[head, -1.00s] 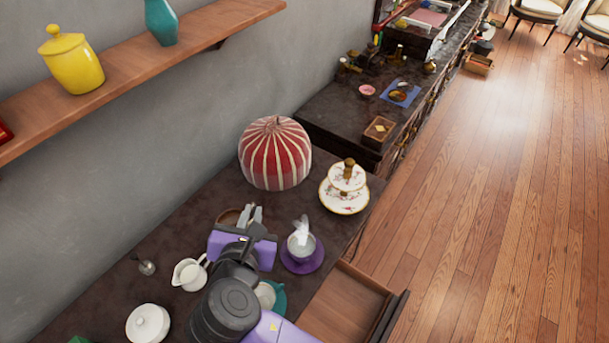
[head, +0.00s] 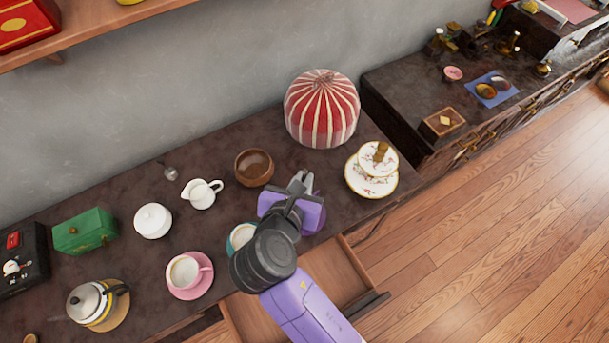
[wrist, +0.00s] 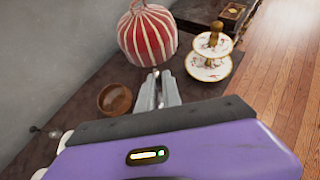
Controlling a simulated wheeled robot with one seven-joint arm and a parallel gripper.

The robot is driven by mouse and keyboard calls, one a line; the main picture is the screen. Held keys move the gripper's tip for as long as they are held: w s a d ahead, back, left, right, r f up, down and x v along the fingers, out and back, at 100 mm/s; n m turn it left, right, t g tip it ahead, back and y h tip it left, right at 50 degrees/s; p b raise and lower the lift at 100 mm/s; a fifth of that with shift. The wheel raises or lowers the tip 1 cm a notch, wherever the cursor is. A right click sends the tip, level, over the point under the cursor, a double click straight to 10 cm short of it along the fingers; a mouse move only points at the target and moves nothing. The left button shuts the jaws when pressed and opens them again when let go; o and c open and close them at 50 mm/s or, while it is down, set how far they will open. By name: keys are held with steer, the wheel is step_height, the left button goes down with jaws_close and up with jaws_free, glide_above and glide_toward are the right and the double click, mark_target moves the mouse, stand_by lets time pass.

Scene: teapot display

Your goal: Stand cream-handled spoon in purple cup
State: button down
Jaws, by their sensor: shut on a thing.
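My gripper (head: 302,182) is over the counter, its two grey fingers close together. They also show in the wrist view (wrist: 158,88), pointing toward the striped dome. The purple saucer (head: 315,222) shows only in part beside my gripper in the head view. The purple cup is hidden behind my gripper and wrist there, and is not seen in the wrist view.
The red-and-white dome (head: 322,108) stands behind, a brown bowl (head: 254,167) to the left, and a two-tier plate stand (head: 371,186) to the right. A white creamer (head: 201,194), a teal saucer (head: 231,243) and a pink saucer (head: 190,293) lie further left. A drawer (head: 342,275) is open in front.

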step_height(320, 180, down, 10)
steer(key=b, duration=0.6)
steer(key=shift+b, duration=0.4)
steer(key=shift+f, duration=0.1)
stand_by(0.4)
steer(key=c, duration=1.5)
jaws_free()
steer(key=shift+o, duration=0.2)
steer(key=shift+s, duration=0.1)
steer(key=v, duration=0.7)
steer(key=shift+s+r, duration=0.2)
steer(key=shift+r, duration=0.05)
steer(key=shift+a, duration=0.1)
